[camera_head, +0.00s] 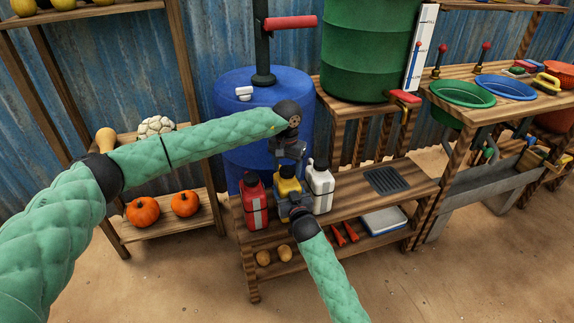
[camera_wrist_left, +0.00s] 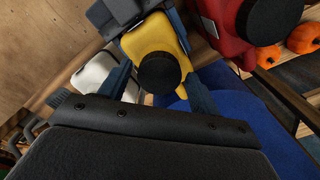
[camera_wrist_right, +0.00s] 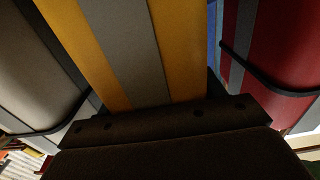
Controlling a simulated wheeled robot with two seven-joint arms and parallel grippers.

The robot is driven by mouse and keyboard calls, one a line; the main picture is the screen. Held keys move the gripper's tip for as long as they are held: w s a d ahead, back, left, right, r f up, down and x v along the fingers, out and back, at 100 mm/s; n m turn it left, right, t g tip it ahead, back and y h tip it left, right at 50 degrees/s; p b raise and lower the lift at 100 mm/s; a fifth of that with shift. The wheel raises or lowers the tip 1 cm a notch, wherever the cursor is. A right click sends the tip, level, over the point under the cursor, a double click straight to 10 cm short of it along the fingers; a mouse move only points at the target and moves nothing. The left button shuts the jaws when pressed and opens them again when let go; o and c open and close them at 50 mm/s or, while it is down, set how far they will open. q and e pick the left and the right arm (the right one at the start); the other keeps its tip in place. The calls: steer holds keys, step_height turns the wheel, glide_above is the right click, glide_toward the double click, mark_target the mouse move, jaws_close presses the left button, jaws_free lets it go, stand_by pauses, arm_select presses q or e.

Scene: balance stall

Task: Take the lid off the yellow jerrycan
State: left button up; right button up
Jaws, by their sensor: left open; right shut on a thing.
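The yellow jerrycan (camera_head: 288,187) stands on the wooden bench between a red and a white can. Its round black lid (camera_wrist_left: 160,73) sits on its top in the left wrist view. My left gripper (camera_head: 289,153) is above the jerrycan, open, with one finger on each side of the lid and visible gaps. My right gripper (camera_head: 296,208) comes from the front and is shut on the jerrycan's body. In the right wrist view the yellow body with its grey band (camera_wrist_right: 185,45) fills the space between the fingers, whose tips are hidden.
The red can (camera_head: 253,204) stands close on the left and the white can (camera_head: 320,183) close on the right. A blue barrel (camera_head: 240,125) with a pump is behind. A dark drain grate (camera_head: 386,180) lies to the right on the bench (camera_head: 350,203).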

arm_select(q)
steer(key=c, duration=1)
